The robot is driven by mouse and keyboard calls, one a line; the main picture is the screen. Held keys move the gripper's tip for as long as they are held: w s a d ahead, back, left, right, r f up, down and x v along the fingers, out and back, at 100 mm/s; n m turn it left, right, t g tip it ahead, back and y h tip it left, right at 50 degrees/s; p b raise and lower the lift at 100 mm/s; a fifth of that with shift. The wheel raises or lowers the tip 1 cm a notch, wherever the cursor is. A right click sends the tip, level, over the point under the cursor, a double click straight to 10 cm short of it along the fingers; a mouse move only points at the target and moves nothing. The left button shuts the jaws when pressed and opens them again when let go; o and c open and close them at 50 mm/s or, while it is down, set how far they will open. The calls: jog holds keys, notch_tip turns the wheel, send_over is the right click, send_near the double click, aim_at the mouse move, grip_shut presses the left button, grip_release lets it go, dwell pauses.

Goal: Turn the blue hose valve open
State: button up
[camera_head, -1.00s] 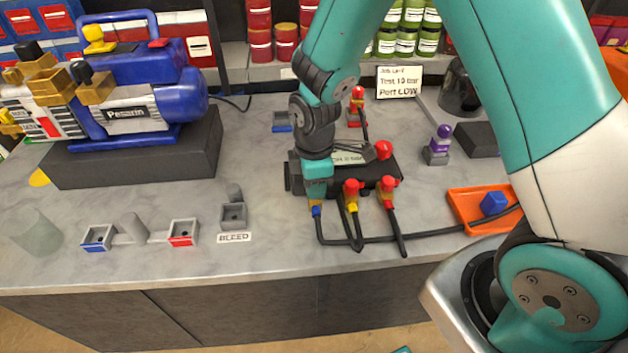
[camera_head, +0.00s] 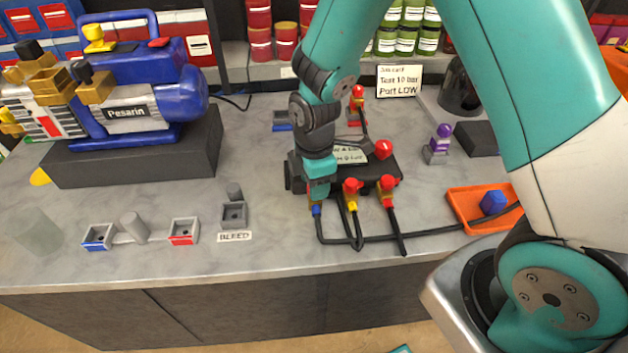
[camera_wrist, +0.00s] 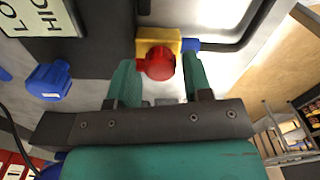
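The blue hose valve has a yellow body (camera_wrist: 176,38), a red knob (camera_wrist: 157,63) and a blue collar (camera_wrist: 191,45) on the hose side. In the head view only its blue collar (camera_head: 316,211) shows clearly, at the manifold's front left; my gripper (camera_head: 317,190) hides the knob. In the wrist view my gripper (camera_wrist: 160,82) is open, with one finger on each side of the red knob. Gaps show between knob and fingers; I cannot tell how deep they reach. The dark manifold (camera_head: 295,184) sits on the bench.
Two more valves with red knobs (camera_head: 352,187) (camera_head: 388,184) stand close on the right, with black hoses in front. A blue knob (camera_wrist: 48,80) shows left in the wrist view. An orange tray (camera_head: 463,205) lies to the right.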

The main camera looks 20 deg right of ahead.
jog(key=shift+o, duration=0.5)
notch_tip(320, 180, up, 18)
jog(key=shift+f+b, duration=0.25)
jog(key=shift+b, duration=0.05)
jog(key=s+a+r+m+y, duration=0.2)
jog(key=s+m, duration=0.3)
jog(key=s, duration=0.4)
jog(key=s+a+r+m+y, duration=0.2)
jog(key=s+m, duration=0.3)
jog(key=s, duration=0.4)
jog(key=shift+s+a, duration=0.3)
jog(key=shift+a, duration=0.05)
jog(key=shift+r, duration=0.15)
